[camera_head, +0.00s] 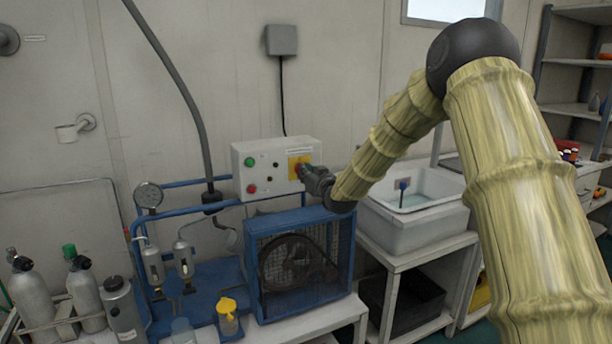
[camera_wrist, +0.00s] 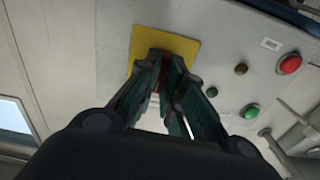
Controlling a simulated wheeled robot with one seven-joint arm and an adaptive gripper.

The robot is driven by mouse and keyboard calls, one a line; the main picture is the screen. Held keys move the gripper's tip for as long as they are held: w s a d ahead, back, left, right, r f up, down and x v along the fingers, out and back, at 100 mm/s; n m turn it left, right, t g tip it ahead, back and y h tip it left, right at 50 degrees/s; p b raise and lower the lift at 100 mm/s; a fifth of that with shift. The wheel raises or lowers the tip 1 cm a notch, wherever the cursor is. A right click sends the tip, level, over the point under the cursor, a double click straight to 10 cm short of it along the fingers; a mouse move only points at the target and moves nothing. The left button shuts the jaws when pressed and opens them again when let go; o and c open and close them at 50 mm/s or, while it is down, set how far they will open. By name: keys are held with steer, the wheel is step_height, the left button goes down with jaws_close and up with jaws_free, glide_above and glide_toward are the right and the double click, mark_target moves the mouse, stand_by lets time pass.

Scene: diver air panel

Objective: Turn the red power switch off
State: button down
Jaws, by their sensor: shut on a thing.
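The red power switch (camera_wrist: 164,74) sits on a yellow plate (camera_wrist: 180,46) on the white control panel. In the head view the yellow plate (camera_head: 293,161) is at the right side of the panel (camera_head: 262,151), and my gripper (camera_head: 304,172) reaches it from the right. In the wrist view my gripper (camera_wrist: 166,70) has its fingers closed around the red switch knob. The fingers cover most of the knob, so I cannot tell which way its handle is turned.
The panel also bears a green button (camera_head: 250,162), a red button (camera_head: 252,189) and a small dark knob (camera_head: 269,179). Below it stands a blue caged fan unit (camera_head: 300,262). A sink (camera_head: 415,215) is to the right, and gas cylinders (camera_head: 86,296) are at left.

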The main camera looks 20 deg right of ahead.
steer(key=shift+s+f+n, duration=0.1)
steer(key=shift+f+n, duration=0.2)
steer(key=shift+n, duration=0.1)
steer(key=c, duration=1.5)
jaws_free()
steer(key=shift+c, duration=0.2)
steer(key=shift+r, duration=0.15)
steer(key=s, duration=1.2)
steer(key=shift+d, duration=0.25)
